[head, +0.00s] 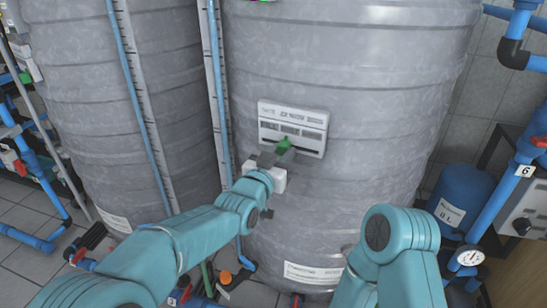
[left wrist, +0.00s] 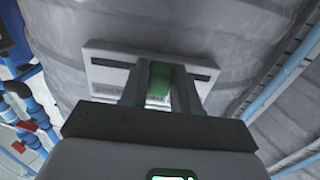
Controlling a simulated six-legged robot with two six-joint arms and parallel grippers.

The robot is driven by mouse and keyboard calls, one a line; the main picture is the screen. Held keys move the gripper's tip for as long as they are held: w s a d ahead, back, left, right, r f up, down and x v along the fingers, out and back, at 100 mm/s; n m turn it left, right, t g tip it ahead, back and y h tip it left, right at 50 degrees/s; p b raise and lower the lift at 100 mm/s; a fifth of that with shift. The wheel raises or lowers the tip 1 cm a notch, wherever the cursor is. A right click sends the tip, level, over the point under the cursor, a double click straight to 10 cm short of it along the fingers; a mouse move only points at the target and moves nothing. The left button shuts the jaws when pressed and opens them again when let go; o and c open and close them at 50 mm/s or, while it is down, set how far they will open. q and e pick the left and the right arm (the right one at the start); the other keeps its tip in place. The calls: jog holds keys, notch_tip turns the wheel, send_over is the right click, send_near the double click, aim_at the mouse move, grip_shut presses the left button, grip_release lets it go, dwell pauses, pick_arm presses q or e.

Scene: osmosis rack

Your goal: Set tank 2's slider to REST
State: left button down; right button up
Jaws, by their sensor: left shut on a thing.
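A white slider panel (head: 308,119) is fixed to the front of the grey tank (head: 370,80). It has a row of grey label fields and a dark slot along its lower part. Its green slider knob (head: 283,145) shows near the middle of the slot. My left gripper (head: 278,155) is at the panel, shut on the green knob. In the left wrist view the two fingers stand on either side of the green knob (left wrist: 160,80), in front of the panel (left wrist: 105,70). The panel's lettering is too small to read. My right gripper is out of view.
A second grey tank (head: 110,110) stands at the left, with clear level tubes between the tanks. Blue pipes (head: 495,190) with a gauge (head: 470,257) and a blue vessel (head: 462,200) are at the right. The tank face around the panel is clear.

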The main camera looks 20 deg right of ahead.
pick_arm(q)
jog(key=shift+s+d+r, duration=0.15)
jog(key=shift+s+d, duration=0.15)
jog(key=shift+s, duration=0.05)
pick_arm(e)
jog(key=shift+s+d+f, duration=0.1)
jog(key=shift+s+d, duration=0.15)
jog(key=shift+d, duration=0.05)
pick_arm(q)
jog(key=c, duration=1.1)
grip_release()
jog(key=shift+o, duration=1.1)
jog(key=shift+w, duration=0.1)
jog(key=shift+a, duration=0.15)
jog(key=p+v, duration=0.1)
jog(key=v, duration=1.5)
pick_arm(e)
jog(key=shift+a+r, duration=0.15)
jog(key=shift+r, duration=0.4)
